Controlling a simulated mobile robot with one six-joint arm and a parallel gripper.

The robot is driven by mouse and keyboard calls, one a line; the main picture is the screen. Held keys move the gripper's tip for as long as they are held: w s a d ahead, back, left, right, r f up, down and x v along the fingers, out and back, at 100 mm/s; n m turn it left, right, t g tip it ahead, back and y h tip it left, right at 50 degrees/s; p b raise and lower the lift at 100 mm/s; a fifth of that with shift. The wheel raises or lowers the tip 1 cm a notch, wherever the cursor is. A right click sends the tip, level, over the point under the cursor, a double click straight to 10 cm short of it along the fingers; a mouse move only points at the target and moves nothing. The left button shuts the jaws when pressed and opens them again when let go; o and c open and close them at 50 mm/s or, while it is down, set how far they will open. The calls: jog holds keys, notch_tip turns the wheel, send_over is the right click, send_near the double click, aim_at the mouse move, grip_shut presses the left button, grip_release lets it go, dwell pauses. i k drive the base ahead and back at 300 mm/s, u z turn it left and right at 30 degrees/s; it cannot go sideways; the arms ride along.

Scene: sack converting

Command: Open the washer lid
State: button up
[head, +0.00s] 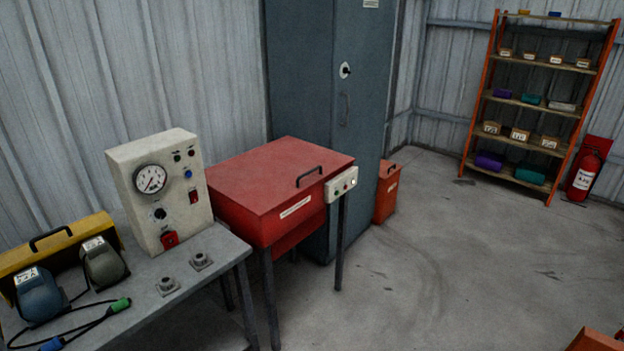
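The washer appears to be the red box on dark legs (291,222), in the middle of the head view. Its flat red lid (262,172) looks shut and lies level on top. A dark bar handle (312,173) is on the lid near its right edge. A small pale control box (341,184) with buttons is at the washer's right front corner. The inside of the washer is hidden by the lid. My gripper is not in view.
A grey bench (215,253) stands left of the washer, bearing a gauge panel (157,190), a yellow case (60,250) and cables. A tall blue-grey cabinet (362,110) is behind. A shelf rack (540,100) and extinguisher (586,172) stand far right. Floor (450,260) before the washer is clear.

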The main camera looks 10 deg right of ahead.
aim_at(259, 181)
jog(key=z, duration=0.2)
jog(key=k, duration=0.45)
jog(key=u, duration=0.95)
jog(key=i, duration=1.2)
